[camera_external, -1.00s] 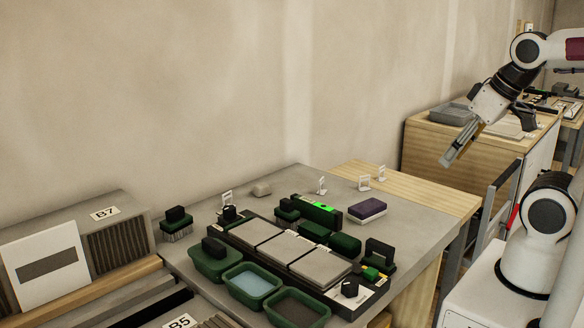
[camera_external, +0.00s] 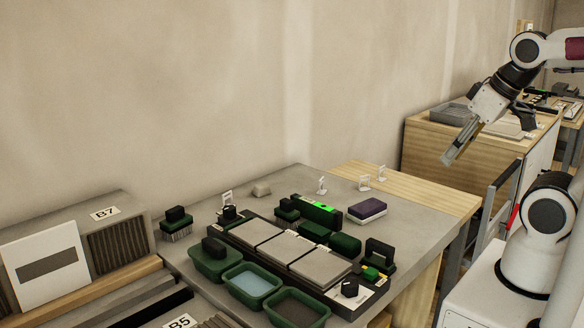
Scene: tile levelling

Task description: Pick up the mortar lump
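A small grey-beige lump (camera_external: 261,190), which looks like the mortar lump, lies on the grey worktop (camera_external: 300,180) near its back edge by the wall. Nothing touches it.
A dark frame with three grey tiles (camera_external: 320,266) fills the table's middle. Green tubs (camera_external: 252,284) stand in front. Green-and-black blocks, a bright green-topped level (camera_external: 318,211), a purple-and-white sponge (camera_external: 367,210) and small white stands (camera_external: 364,183) surround it. The wooden right end is mostly clear.

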